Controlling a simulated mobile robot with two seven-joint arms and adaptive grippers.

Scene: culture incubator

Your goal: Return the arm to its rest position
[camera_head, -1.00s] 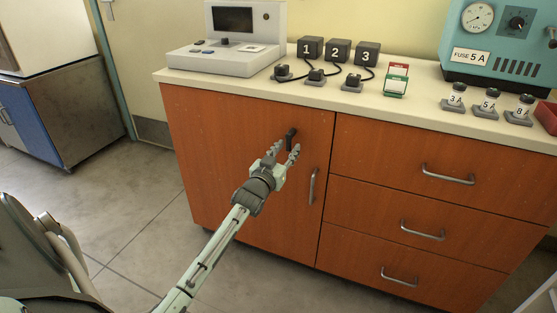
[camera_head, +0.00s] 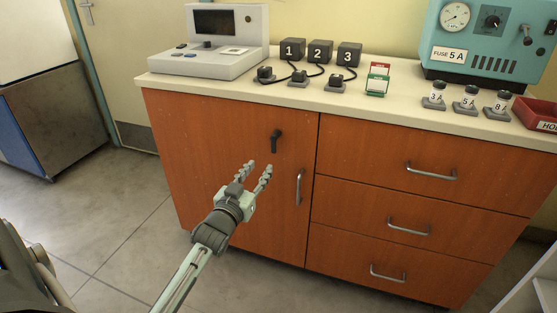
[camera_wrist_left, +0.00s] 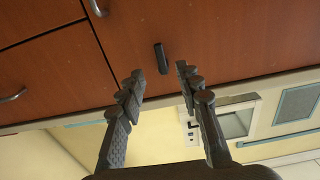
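My left gripper (camera_head: 257,175) is in front of the orange cabinet door (camera_head: 225,160) in the head view. Its two fingers are apart with nothing between them. A black latch handle (camera_head: 276,140) on the door is just beyond the fingertips, apart from them. In the left wrist view, the open fingers of the left gripper (camera_wrist_left: 159,78) point toward the door, and the black handle (camera_wrist_left: 161,58) shows beyond the gap between them. The cabinet door is closed. My right gripper is in neither view.
The counter (camera_head: 390,107) above holds a grey console (camera_head: 215,62), numbered black boxes (camera_head: 320,52), fuses (camera_head: 470,98) and a teal device (camera_head: 490,40). Metal handles (camera_head: 299,187) stick out from the cabinet front. Floor (camera_head: 110,215) is clear on the left.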

